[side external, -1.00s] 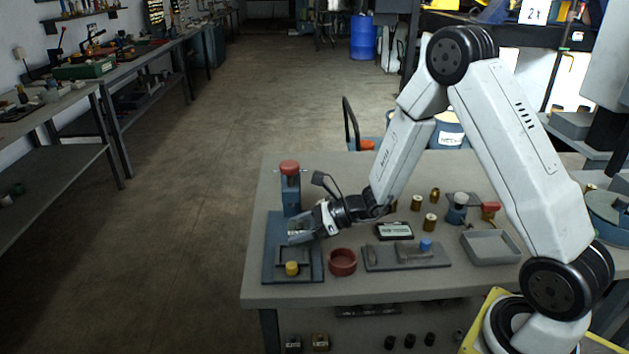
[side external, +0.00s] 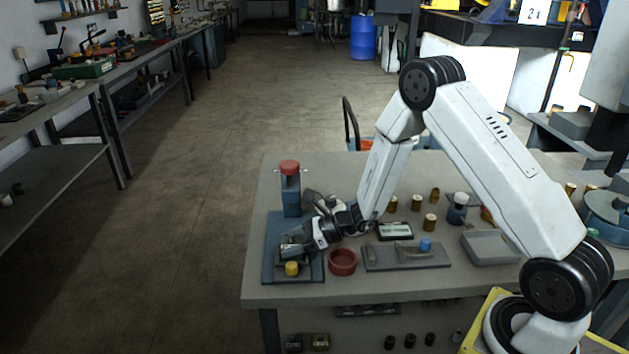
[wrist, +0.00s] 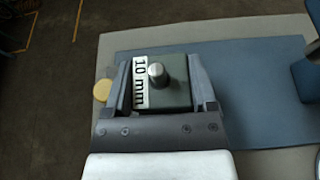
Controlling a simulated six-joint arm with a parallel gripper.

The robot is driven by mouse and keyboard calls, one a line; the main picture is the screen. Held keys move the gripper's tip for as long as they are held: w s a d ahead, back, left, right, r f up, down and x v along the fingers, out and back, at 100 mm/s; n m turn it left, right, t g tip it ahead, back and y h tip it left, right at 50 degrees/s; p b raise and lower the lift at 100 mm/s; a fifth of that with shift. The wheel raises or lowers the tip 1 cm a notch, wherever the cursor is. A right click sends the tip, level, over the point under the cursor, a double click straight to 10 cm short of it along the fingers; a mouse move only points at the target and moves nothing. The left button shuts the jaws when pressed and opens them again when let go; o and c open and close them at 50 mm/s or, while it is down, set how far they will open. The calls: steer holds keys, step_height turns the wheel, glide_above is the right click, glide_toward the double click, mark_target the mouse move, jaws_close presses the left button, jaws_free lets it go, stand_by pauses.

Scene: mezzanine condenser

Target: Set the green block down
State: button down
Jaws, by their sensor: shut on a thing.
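The green block (wrist: 175,86) fills the middle of the wrist view. It has a metal knob on top and a white "10 mm" label on its left side. My gripper (wrist: 162,92) has one finger on each side of it and is shut on it. In the side view my gripper (side external: 291,246) is low over the blue fixture plate (side external: 277,228), just behind the yellow knob (side external: 292,268). The block is mostly hidden there by the fingers. I cannot tell whether its underside touches anything.
A blue post with a red top (side external: 289,167) stands behind my gripper. A red ring-shaped dish (side external: 342,262) is just to the right.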

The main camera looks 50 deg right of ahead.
steer(key=shift+f, duration=0.3)
steer(key=shift+f, duration=0.15)
steer(key=shift+c, duration=0.8)
jaws_free()
steer(key=shift+s+d+r, duration=0.1)
steer(key=shift+r, duration=0.1)
steer(key=v, duration=1.1)
steer(key=shift+s+d, duration=0.3)
steer(key=shift+a, duration=0.15)
